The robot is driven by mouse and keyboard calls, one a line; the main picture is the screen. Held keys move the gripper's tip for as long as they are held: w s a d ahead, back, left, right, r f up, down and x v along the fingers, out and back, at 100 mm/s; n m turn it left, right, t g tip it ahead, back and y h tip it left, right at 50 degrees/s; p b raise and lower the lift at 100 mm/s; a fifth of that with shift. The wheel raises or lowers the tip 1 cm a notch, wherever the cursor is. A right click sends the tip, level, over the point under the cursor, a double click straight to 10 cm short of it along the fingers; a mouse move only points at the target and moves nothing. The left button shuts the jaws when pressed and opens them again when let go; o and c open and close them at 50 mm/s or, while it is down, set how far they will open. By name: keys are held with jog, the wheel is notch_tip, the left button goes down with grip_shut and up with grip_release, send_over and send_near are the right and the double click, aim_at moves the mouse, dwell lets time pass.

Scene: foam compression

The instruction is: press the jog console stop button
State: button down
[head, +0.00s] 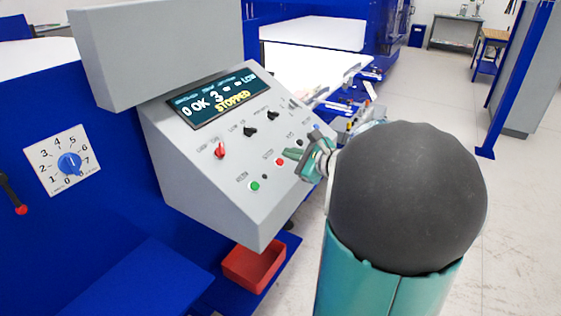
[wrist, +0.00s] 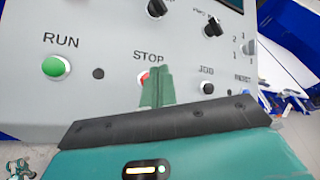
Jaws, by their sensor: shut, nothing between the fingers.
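The jog console (head: 185,160) is a grey sloped box on a blue machine. Its red stop button (head: 280,162) sits between the green run button (head: 254,186) and a black button. In the wrist view the stop button (wrist: 144,77) shows under the STOP label, partly hidden behind my gripper's fingertips (wrist: 157,82). The shut green fingers point at the panel in front of that button; I cannot tell whether they touch it. In the head view my gripper (head: 292,154) is right of the stop button. The display (head: 215,98) reads STOPPED.
The black jog button (wrist: 207,88) is right of the fingers. A red bin (head: 252,266) sits below the console. A numbered dial (head: 69,163) is at left. Open floor lies at right.

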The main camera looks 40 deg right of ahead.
jog(key=r, duration=0.1)
jog(key=s+r, duration=0.2)
jog(key=shift+d+r, duration=0.3)
jog(key=shift+d, duration=0.05)
dwell(0.7)
jog(key=a+n+g+y, duration=0.1)
jog(key=a+n, duration=0.1)
jog(key=a, duration=0.2)
jog(key=a+n+g+y, duration=0.1)
jog(key=a+n, duration=0.1)
jog(key=a, duration=0.3)
jog(key=a+n+g+y, duration=0.1)
jog(key=a+n, duration=0.1)
jog(key=a, duration=0.2)
jog(key=shift+w+a+f+n, duration=0.1)
jog(key=shift+a+f+n, duration=0.2)
jog(key=shift+f+n, duration=0.1)
jog(key=s+a+f+n+g+h, duration=0.2)
jog(key=s+a+n+g, duration=0.1)
jog(key=s+a+n, duration=0.4)
jog(key=s+a+f+n+g+h, duration=0.2)
jog(key=s+a+n+g, duration=0.1)
jog(key=s+a+n, duration=0.5)
jog(key=shift+a+f+n+g+h, duration=0.25)
jog(key=shift+a+n, duration=1.3)
jog(key=shift+n, duration=1.45)
